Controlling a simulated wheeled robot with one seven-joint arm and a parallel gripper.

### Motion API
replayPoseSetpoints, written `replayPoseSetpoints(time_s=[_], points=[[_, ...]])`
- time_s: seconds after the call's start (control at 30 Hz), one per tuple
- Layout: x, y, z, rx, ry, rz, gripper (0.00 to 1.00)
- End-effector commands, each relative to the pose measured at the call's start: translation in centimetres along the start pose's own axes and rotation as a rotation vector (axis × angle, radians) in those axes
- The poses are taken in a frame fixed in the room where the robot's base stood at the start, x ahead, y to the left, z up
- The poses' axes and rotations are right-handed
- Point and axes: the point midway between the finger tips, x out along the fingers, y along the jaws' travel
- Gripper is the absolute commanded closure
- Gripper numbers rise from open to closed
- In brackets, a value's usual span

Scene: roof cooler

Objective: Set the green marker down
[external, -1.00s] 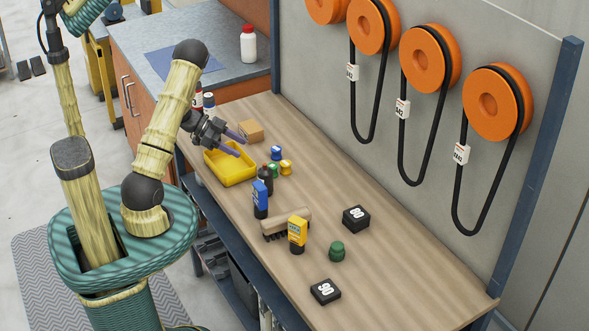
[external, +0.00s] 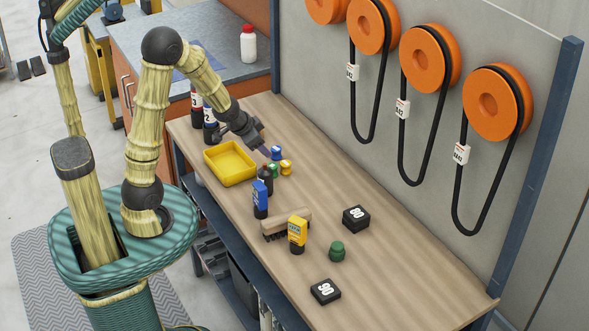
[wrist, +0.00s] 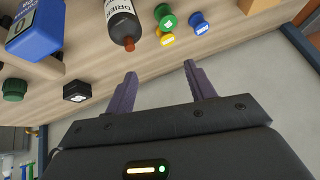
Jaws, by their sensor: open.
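A small green spool-shaped piece (external: 273,171) stands on the wooden bench beside a small blue one (external: 277,153) and a yellow one (external: 286,167). The wrist view shows the green piece (wrist: 166,18) ahead of the fingers. A larger dark green knobbed piece (external: 336,252) stands farther along the bench; I cannot tell which green thing is the marker. My gripper (external: 264,151) is just above the bench, near the blue piece, right of the yellow tray. Its purple fingers are apart in the wrist view (wrist: 160,72), with nothing between them.
The yellow tray (external: 229,178) looks empty. Two black blocks (external: 356,218) (external: 325,291) lie nearer. The right side of the bench is mostly clear.

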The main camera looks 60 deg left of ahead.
Motion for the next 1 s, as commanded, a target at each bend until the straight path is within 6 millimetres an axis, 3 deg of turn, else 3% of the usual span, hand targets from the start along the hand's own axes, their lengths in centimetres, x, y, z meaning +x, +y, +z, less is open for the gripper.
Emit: replayPoseSetpoints(time_s=[0.1, 0.2, 0.3, 0.83, 1.0], points=[[-3.3, 4.9, 2.9, -0.061, -0.139, 0.054, 0.45], [-5.7, 8.3, 5.4, -0.102, -0.247, 0.106, 0.45], [-7.2, 10.2, 7.0, -0.123, -0.314, 0.142, 0.45], [-7.6, 10.6, 7.4, -0.132, -0.337, 0.151, 0.43], [-6.7, 9.3, 5.7, -0.101, -0.346, 0.153, 0.43]])
